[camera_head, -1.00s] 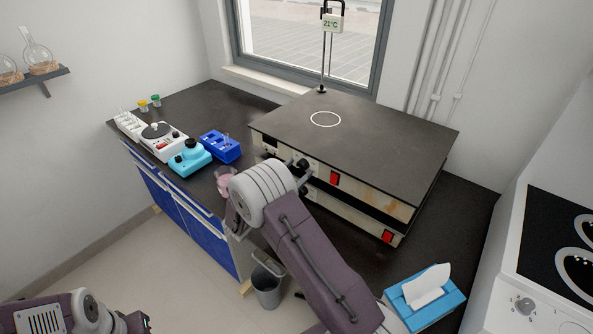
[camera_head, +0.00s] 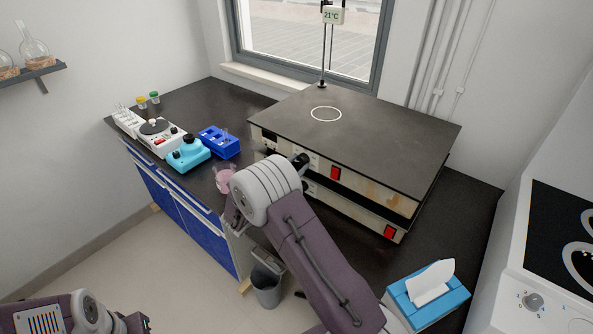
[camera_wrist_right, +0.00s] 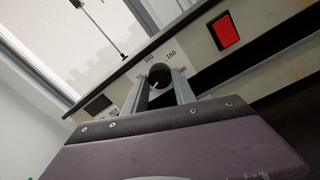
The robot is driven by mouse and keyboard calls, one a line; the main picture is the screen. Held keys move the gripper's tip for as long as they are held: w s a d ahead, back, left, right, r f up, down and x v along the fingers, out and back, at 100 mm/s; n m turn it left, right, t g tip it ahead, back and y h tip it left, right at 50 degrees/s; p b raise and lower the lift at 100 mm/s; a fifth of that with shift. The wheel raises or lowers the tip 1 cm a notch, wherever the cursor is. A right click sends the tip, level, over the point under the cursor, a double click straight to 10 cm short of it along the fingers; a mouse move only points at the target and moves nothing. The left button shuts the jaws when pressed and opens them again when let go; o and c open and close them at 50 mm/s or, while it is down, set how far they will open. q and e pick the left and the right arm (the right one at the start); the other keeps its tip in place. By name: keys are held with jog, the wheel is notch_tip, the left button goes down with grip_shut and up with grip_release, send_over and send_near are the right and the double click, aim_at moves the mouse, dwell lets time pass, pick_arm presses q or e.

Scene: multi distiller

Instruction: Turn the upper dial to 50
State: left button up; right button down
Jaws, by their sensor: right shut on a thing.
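The upper dial (camera_wrist_right: 159,75) is a dark round knob on the front panel of the upper hotplate unit (camera_head: 345,150). In the right wrist view a printed scale with 100 and 150 shows around it. My right gripper (camera_wrist_right: 160,85) has one finger on each side of the dial and is shut on it. In the head view my right arm hides most of the gripper, and a dark knob (camera_head: 301,160) shows just past the wrist. My left arm shows at the lower left, but its gripper is out of view.
A red switch (camera_head: 336,173) sits right of the dial. The lower unit has another red switch (camera_head: 390,232). A pink beaker (camera_head: 224,178), blue rack (camera_head: 219,142) and teal device (camera_head: 188,154) stand left. A tissue box (camera_head: 428,296) is at front right.

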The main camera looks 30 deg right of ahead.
jog(key=m+b, duration=0.3)
jog(key=b, duration=0.1)
jog(key=m+b, duration=0.2)
jog(key=b, duration=0.2)
jog(key=m+b, duration=0.3)
jog(key=b, duration=0.1)
jog(key=shift+f+m, duration=0.3)
jog(key=shift+w+r+m+h+b, duration=0.1)
jog(key=shift+r+m+h+b, duration=0.2)
jog(key=shift+m+b, duration=0.75)
jog(key=shift+n, duration=0.25)
jog(key=c, duration=1)
grip_release()
jog(key=v, duration=0.9)
jog(key=shift+a+p, duration=0.1)
jog(key=shift+p, duration=0.2)
